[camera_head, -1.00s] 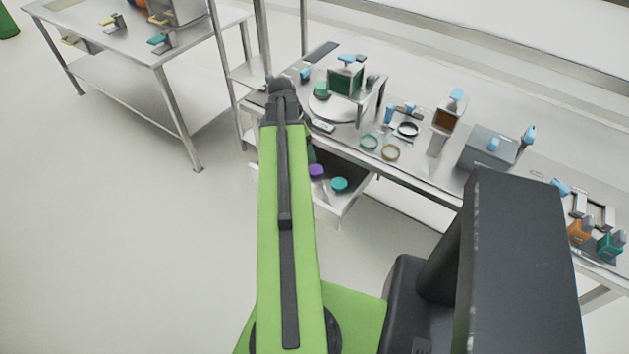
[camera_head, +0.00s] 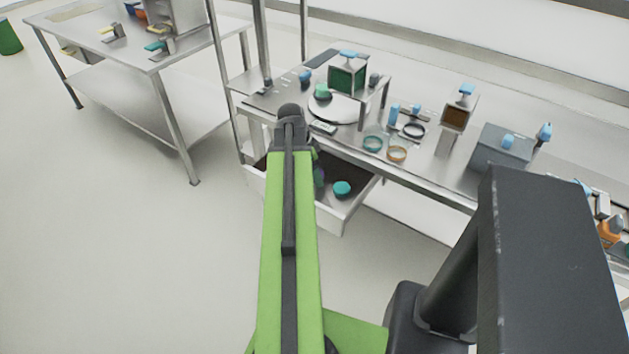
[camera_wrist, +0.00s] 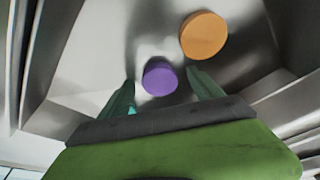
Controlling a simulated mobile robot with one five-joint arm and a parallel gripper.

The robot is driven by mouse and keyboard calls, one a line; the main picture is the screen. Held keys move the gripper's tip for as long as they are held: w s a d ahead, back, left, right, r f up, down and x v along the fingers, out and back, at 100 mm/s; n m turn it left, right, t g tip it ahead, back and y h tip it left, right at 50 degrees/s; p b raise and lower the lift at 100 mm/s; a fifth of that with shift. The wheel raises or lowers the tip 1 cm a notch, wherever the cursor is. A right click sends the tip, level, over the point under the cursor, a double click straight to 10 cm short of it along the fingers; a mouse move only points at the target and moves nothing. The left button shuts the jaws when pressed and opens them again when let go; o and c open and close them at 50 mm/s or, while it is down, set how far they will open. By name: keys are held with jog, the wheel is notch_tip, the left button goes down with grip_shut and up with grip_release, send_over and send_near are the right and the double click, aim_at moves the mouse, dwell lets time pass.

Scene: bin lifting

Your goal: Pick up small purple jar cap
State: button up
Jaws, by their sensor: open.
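The small purple jar cap (camera_wrist: 160,78) lies in an open drawer (camera_head: 330,222), upper middle in the wrist view. In the head view the purple cap (camera_head: 319,177) is mostly hidden behind my arm. My gripper (camera_wrist: 160,77) is open, its two green fingers pointing at the cap with one tip on either side of it. I cannot tell whether they touch it or how high they are above the drawer floor. In the head view my arm covers the fingers.
An orange cap (camera_wrist: 203,36) lies just beyond and right of the purple one. A teal cap (camera_head: 342,188) lies in the drawer. The drawer walls stand around them. The metal table (camera_head: 420,172) above holds rings, boxes and a round plate (camera_head: 338,108).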

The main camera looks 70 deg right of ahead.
jog(key=c, duration=1.4)
jog(key=shift+r, duration=0.2)
